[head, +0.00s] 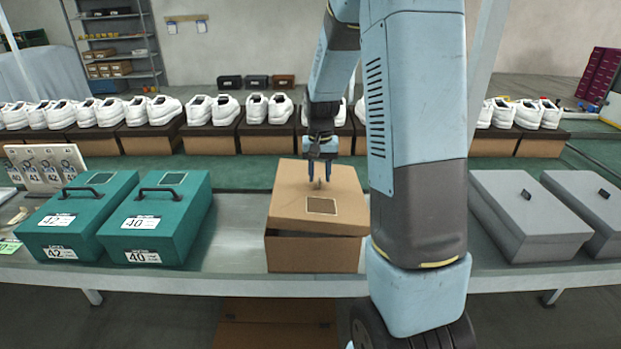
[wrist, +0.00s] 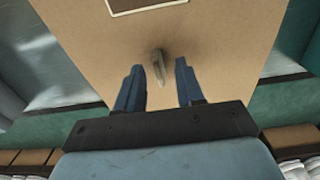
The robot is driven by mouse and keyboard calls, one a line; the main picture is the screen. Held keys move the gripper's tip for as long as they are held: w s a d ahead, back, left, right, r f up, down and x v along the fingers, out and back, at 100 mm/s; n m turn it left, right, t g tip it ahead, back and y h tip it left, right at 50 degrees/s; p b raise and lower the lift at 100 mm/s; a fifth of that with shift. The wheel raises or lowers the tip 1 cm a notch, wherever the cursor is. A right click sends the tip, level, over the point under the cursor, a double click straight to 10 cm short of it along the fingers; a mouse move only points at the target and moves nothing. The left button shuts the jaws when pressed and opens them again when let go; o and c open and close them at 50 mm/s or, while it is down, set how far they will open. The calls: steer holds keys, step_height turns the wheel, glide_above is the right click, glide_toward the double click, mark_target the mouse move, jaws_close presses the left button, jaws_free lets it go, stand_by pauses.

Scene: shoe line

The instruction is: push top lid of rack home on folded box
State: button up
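The folded box (head: 312,254) is brown cardboard and stands on the grey table in the middle of the head view. Its lid (head: 290,208) lies on top, tilted, with a dark gap under its front edge at the left and centre. The lid has a small knob (head: 317,184) and a square label. My gripper (head: 320,176) is over the rear part of the lid, its fingers pointing down around the knob. In the wrist view the fingers (wrist: 160,82) are apart, with the knob (wrist: 159,64) just beyond their tips and no grip on it visible. The lid (wrist: 215,40) fills the middle of that view.
Two teal boxes (head: 158,222) numbered 42 and 40 stand left of the brown box. Grey lidded boxes (head: 528,214) stand at the right. White shoes on brown boxes line the back. Bare table (head: 236,232) shows between the teal and brown boxes.

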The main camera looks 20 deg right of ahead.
mark_target(320, 179)
step_height(320, 179, up, 12)
steer(key=r, duration=0.1)
steer(key=s+a+r+n+t, duration=0.1)
steer(key=s+a+r+t, duration=0.1)
steer(key=s, duration=0.7)
steer(key=s+a+r+n+t, duration=0.1)
steer(key=s+a+r+n, duration=0.1)
steer(key=s, duration=0.7)
steer(key=s+a+r+n+t, duration=0.1)
steer(key=s+a+r+t, duration=0.1)
steer(key=s, duration=0.6)
steer(key=shift+s+a+r+t, duration=0.35)
steer(key=shift+a+r, duration=0.45)
steer(key=shift+a, duration=0.3)
